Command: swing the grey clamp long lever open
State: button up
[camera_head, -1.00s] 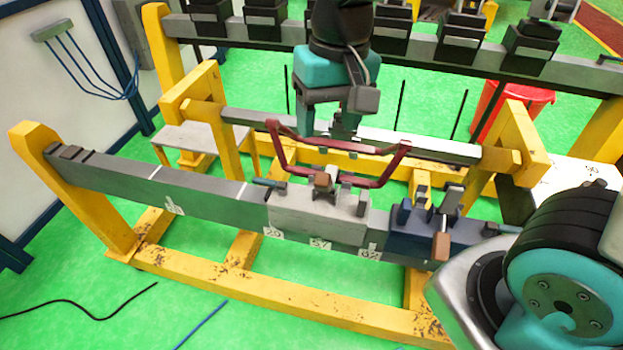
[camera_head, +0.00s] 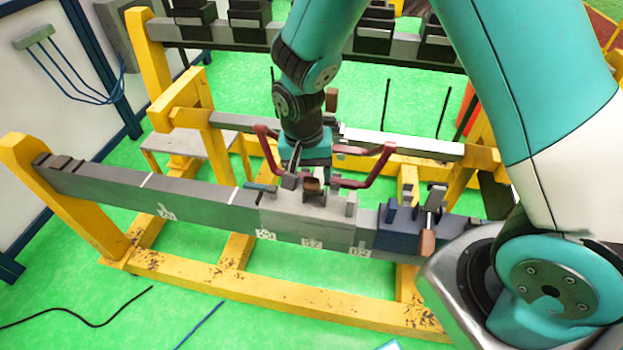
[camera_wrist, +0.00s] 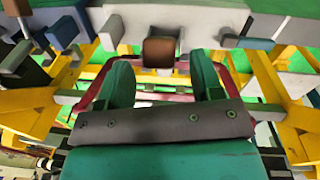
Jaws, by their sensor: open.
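The grey clamp (camera_head: 282,212) sits on the near grey beam, and its body shows along the top of the wrist view (camera_wrist: 220,18). Its lever ends in a brown block (camera_head: 312,186), which is at upper middle in the wrist view (camera_wrist: 158,52). My gripper (camera_head: 309,172) is low, just behind the clamp. In the wrist view its two green fingers (camera_wrist: 162,78) stand apart with the brown block beyond and between them in the picture. I see no clear contact. In the head view the fingertips are partly hidden.
A blue clamp (camera_head: 398,236) with a brown-ended lever (camera_head: 427,240) stands to the right. A second grey beam (camera_head: 400,143) runs behind. The near beam's left part (camera_head: 110,190) is clear.

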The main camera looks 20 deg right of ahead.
jog(key=shift+s+d+f, duration=0.1)
jog(key=shift+d+f, duration=0.05)
jog(key=shift+f, duration=1.75)
grip_shut()
